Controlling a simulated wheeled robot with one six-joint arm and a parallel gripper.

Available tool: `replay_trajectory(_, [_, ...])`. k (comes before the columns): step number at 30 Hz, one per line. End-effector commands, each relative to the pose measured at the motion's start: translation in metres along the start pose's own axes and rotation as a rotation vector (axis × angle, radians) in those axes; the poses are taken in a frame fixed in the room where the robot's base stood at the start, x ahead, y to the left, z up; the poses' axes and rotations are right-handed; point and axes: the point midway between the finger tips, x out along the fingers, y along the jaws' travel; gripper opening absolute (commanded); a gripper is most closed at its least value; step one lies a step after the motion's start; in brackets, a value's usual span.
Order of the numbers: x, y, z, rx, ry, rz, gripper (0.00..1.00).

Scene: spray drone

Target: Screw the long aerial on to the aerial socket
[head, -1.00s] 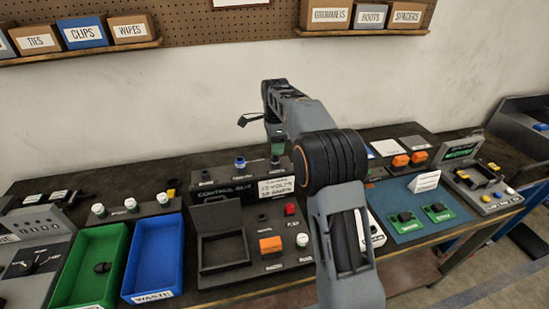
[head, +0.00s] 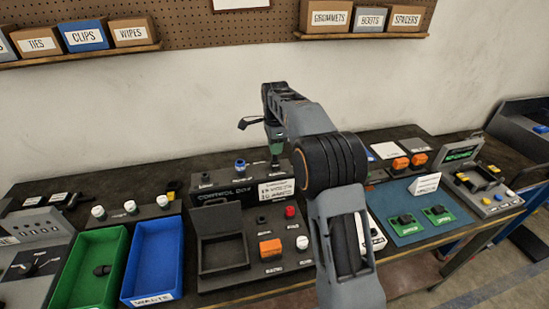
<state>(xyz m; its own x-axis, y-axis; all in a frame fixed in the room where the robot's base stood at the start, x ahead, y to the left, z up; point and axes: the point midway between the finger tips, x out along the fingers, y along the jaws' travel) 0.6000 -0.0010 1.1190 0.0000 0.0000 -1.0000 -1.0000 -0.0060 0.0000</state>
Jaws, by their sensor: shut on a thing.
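The control box (head: 232,192) stands at the middle of the bench, with a row of fittings along its top. My gripper (head: 276,143) points down above the right end of this row. It is shut on a slim dark piece (head: 276,155), which is small and partly hidden. I cannot tell whether this piece is the long aerial or whether it touches the socket below. A blue fitting (head: 240,166) and a dark fitting (head: 206,179) stand to the left along the box top. I cannot clearly make out the aerial socket.
A green bin (head: 90,285) and a blue waste bin (head: 152,262) stand at the front left. An open dark tray (head: 222,255) with an orange block (head: 270,249) beside it lies in front of the box. My arm hides part of the bench to the right.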

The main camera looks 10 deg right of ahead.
Motion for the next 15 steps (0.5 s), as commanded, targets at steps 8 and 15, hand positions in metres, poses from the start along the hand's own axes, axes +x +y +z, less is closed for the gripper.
replay_trajectory(8, [-0.0035,0.0002,0.0000,-0.303,0.000,0.001,0.00])
replay_trajectory(15, [-0.0037,0.0001,0.0001,-0.694,0.000,0.001,0.00])
